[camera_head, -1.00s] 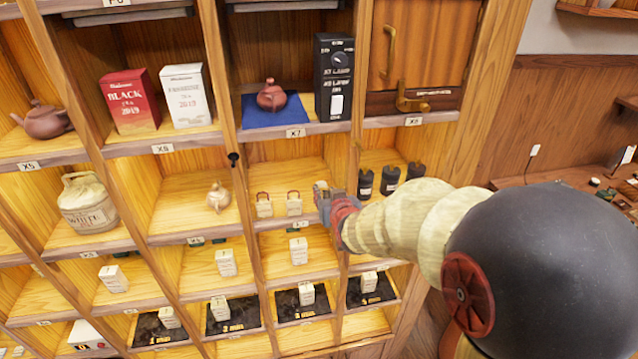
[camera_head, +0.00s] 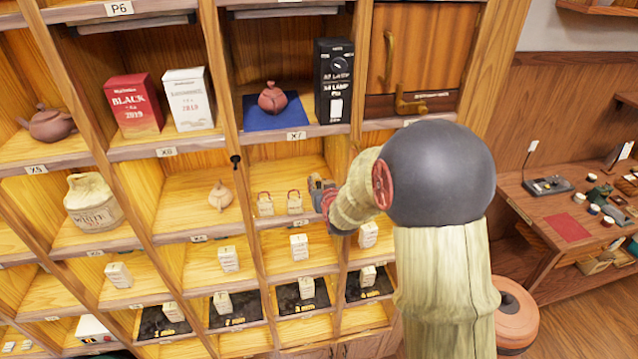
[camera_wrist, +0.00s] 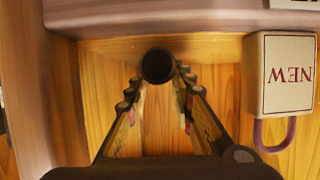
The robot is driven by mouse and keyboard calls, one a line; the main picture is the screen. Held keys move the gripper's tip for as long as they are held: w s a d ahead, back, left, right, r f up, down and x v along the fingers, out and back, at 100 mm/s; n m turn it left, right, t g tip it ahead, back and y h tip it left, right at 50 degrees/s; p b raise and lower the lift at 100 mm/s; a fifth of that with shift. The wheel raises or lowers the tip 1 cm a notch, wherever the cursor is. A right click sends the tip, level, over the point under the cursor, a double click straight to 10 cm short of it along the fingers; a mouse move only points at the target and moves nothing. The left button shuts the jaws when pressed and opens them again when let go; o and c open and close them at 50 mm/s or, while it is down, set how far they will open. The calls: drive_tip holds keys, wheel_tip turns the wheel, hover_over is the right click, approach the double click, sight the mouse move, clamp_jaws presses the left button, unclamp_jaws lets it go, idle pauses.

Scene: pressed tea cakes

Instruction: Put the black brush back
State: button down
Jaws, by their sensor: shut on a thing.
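My gripper (camera_head: 318,188) is at the right side of a middle shelf compartment, beside two small pale tags with reddish loops. In the wrist view its fingers (camera_wrist: 157,88) are shut on a dark thing with a round end, which I take for the black brush (camera_wrist: 158,66). I see this round end almost straight on, so its length and any bristles are hidden. It shows in front of the compartment's wooden boards. I cannot tell whether it touches them. In the head view the brush cannot be made out.
A pale tag marked NEW (camera_wrist: 286,75) with a purple loop is close right of the fingers in the wrist view. A wooden divider (camera_wrist: 50,110) stands to the left. A black knob (camera_head: 235,159) is on a shelf post.

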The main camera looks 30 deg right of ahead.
drive_tip(key=shift+f, duration=0.1)
drive_tip(key=c, duration=1.5)
unclamp_jaws()
drive_tip(key=shift+c, duration=0.2)
drive_tip(key=shift+r, duration=0.2)
drive_tip(key=s+a+r+n+g+y, duration=0.1)
drive_tip(key=s+a, duration=0.5)
drive_tip(key=s, duration=0.6)
drive_tip(key=s+a+r+n+g+y+b, duration=0.1)
drive_tip(key=s+a+r+g, duration=0.3)
drive_tip(key=s, duration=0.9)
drive_tip(key=s+a+r+n+g+y+b, duration=0.1)
drive_tip(key=s+a+r+g, duration=0.1)
drive_tip(key=s+a, duration=0.7)
drive_tip(key=s+r, duration=0.1)
drive_tip(key=s, duration=0.3)
drive_tip(key=shift+a+r+y, duration=0.25)
drive_tip(key=shift+r+y, duration=0.05)
drive_tip(key=shift+y, duration=0.1)
